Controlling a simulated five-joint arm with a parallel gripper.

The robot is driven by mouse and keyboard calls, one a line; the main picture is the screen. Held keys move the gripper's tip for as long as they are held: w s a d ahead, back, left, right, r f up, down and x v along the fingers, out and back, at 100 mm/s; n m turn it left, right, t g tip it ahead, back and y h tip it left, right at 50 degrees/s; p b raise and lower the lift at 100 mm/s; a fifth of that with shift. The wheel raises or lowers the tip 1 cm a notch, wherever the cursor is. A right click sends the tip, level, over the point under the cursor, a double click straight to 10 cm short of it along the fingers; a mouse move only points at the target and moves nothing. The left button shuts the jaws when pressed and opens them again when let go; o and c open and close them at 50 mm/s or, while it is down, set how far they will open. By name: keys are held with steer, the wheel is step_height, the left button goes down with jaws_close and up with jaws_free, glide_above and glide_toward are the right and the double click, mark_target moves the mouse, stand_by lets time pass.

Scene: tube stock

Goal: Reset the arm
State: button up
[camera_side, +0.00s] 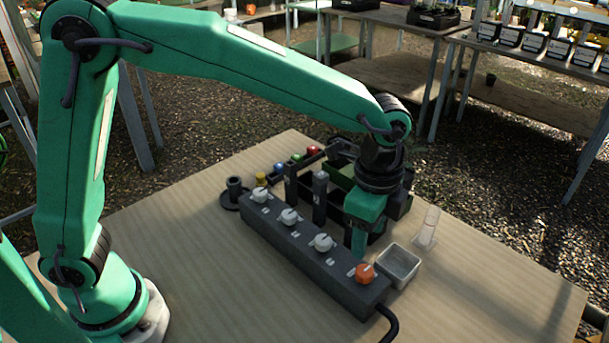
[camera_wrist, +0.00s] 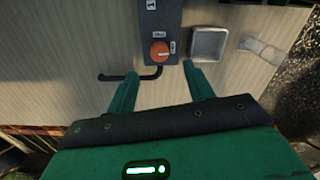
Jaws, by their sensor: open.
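My gripper (camera_side: 359,245) hangs pointing down just behind the dark control box (camera_side: 285,250), near its orange knob (camera_side: 365,273). In the side view the box partly hides the fingertips. In the wrist view my gripper (camera_wrist: 162,82) is open, its two green fingers apart with only bare table and the black cable between them. The orange knob (camera_wrist: 160,51) and the end of the control box (camera_wrist: 160,12) show beyond the fingers.
A small square tray (camera_side: 398,265) stands right of the box, with a clear tube piece (camera_side: 427,230) beyond it. The table's right side (camera_side: 500,290) is clear.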

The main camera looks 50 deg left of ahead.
steer(key=s+a+r+n+t, duration=0.1)
steer(key=s+a+r+n, duration=0.25)
steer(key=a, duration=0.35)
steer(key=s+a+r+n+t, duration=0.2)
steer(key=a+r+n, duration=0.15)
steer(key=a, duration=0.35)
steer(key=s+a+r+n+t, duration=0.1)
steer(key=s+a+r+n, duration=0.2)
steer(key=a, duration=0.4)
steer(key=s+a+f+n+t, duration=0.1)
steer(key=s+a+f+n, duration=0.1)
steer(key=s+a+n, duration=0.3)
steer(key=shift+s+n, duration=0.3)
steer(key=shift+s, duration=0.5)
